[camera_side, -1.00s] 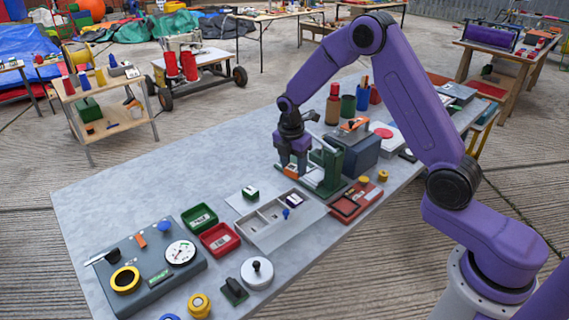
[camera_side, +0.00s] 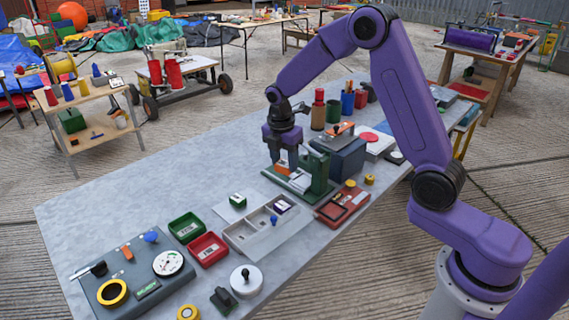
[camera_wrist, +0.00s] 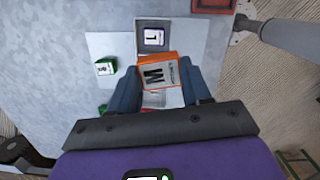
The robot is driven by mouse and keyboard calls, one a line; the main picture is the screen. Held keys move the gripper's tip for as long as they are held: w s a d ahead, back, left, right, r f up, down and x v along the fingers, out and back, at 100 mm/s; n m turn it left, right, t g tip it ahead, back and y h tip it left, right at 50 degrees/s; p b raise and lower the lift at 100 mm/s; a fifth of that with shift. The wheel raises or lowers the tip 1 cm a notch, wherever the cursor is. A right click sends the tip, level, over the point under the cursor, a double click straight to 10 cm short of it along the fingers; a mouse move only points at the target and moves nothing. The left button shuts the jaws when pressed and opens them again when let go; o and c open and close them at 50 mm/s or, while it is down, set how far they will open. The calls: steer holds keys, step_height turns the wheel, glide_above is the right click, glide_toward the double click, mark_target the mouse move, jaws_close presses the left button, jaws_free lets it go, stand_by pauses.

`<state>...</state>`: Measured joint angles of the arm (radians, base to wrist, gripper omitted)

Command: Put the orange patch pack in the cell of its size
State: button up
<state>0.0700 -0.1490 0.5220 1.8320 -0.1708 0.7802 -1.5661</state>
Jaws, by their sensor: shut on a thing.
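The orange patch pack (camera_wrist: 158,73) is between my gripper's fingers in the wrist view. The held pack hides part of the tray there.
The green stand (camera_side: 319,172) is close beside my gripper. A green pack (camera_side: 237,201) lies on a pale sheet behind the tray. Green (camera_side: 187,228) and red (camera_side: 207,249) bins stand left of the tray. A blue knob-like piece (camera_side: 274,219) is at the tray.

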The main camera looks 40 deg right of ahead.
stand_by(0.4)
steer(key=shift+w+a+f+m, duration=0.35)
steer(key=shift+a+f, duration=0.85)
steer(key=shift+f, duration=1.1)
steer(key=shift+w+a+f+m, duration=0.4)
steer(key=shift+a+f, duration=0.85)
steer(key=shift+f, duration=1.1)
steer(key=shift+w+a+f+m, duration=0.2)
steer(key=shift+a+f+m, duration=0.25)
steer(key=shift+a+f, duration=1.3)
steer(key=shift+d+f, duration=0.55)
steer(key=o, duration=1.1)
steer(key=shift+o, duration=0.2)
steer(key=shift+o, duration=1.1)
steer(key=shift+r, duration=1.95)
